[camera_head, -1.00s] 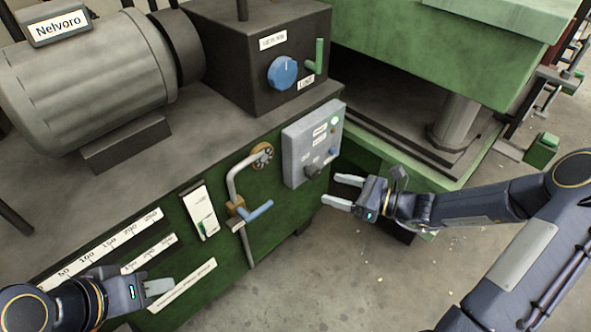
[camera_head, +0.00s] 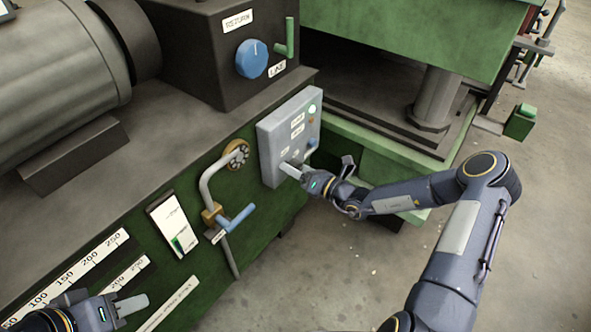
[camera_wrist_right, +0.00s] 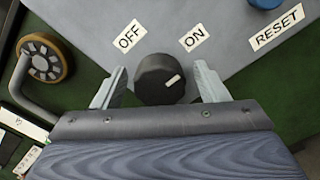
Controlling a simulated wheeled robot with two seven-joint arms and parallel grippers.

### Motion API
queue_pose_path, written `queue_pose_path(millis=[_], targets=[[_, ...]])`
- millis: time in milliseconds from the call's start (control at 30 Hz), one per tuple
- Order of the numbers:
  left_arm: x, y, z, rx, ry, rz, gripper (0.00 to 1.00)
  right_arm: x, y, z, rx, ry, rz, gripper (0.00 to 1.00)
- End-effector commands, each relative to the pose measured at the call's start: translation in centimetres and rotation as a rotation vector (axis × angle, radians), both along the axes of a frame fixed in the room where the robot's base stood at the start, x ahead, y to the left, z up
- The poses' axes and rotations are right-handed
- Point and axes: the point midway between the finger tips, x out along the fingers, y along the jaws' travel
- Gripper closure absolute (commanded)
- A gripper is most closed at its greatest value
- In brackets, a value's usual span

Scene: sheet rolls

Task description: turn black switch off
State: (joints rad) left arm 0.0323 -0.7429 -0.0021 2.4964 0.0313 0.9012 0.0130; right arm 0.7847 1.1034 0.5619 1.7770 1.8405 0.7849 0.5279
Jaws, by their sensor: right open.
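The black switch (camera_wrist_right: 160,80) is a round knob with a white mark on the grey control box (camera_head: 270,145). In the right wrist view the mark points up and right, toward the ON label (camera_wrist_right: 194,39); the OFF label (camera_wrist_right: 129,37) is at upper left. My right gripper (camera_wrist_right: 158,88) is open, with one finger on each side of the knob; I cannot tell whether they touch it. In the head view my right gripper (camera_head: 292,172) is at the lower part of the box and hides the knob. My left gripper (camera_head: 135,304) is at lower left, away from the switch.
A RESET label (camera_wrist_right: 276,28) and a blue button (camera_wrist_right: 264,3) are near the switch. A pipe with a blue-handled valve (camera_head: 238,219) stands left of the box. A blue dial (camera_head: 251,59) is above. Open floor lies at lower right.

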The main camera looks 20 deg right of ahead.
Motion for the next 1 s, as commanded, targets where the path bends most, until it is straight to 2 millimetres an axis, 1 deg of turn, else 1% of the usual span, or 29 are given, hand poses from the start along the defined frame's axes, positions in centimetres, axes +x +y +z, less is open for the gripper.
queue_pose_path(millis=[267,367,600,633,867,1000], targets=[[0.00,0.00,-0.03,0.000,0.000,0.000,0.64,0.20,0.16,0.04,-0.001,-0.001,0.000,0.33],[0.00,0.00,-0.03,0.000,0.000,0.000,0.64,0.19,0.16,0.04,-0.001,-0.001,0.000,0.45],[0.00,0.00,-0.03,0.000,0.000,0.000,0.64,0.17,0.14,0.03,-0.001,0.000,0.001,0.76],[0.00,0.00,-0.03,0.000,0.000,0.000,0.64,0.17,0.14,0.03,-0.001,0.000,0.001,0.78],[0.00,0.00,0.16,0.000,0.000,0.000,0.64,0.16,0.15,0.09,-0.018,-0.013,0.001,0.78],[0.00,0.00,0.56,0.000,0.000,0.000,0.64,0.16,0.16,0.16,-0.059,-0.045,0.001,0.78]])
